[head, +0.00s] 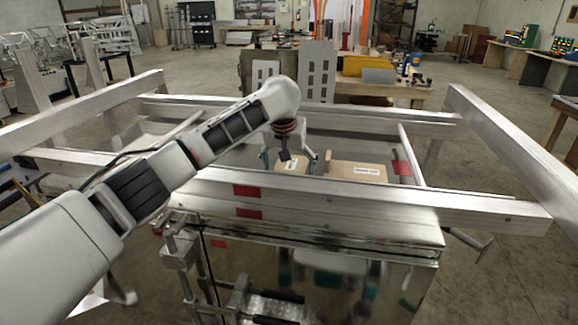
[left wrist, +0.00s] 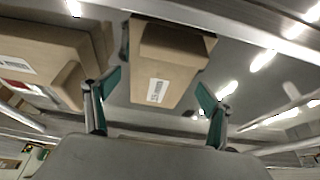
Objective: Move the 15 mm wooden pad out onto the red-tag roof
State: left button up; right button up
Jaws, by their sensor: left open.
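My left gripper (head: 303,160) is open, pointing down behind the near silver rail. In the left wrist view its fingers (left wrist: 158,88) stand apart, with a tan block (left wrist: 165,68) bearing a white label between and beyond them. I cannot tell whether they touch it. This smaller block (head: 291,164) is partly hidden by the gripper in the head view. A larger tan labelled block (head: 357,172) lies to its right. The label print is too small to read, so I cannot tell which is the 15 mm pad. Red tags mark the near rail (head: 247,190) and the metal box front (head: 218,244).
Aluminium rails frame the work area, with a long beam (head: 510,140) on the right and another (head: 90,112) on the left. The shiny metal box top (head: 340,232) in front looks clear. A cluttered bench (head: 380,88) stands behind.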

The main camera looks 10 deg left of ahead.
pick_arm(q)
jog(key=v, duration=1.2)
jog(key=shift+r, duration=0.15)
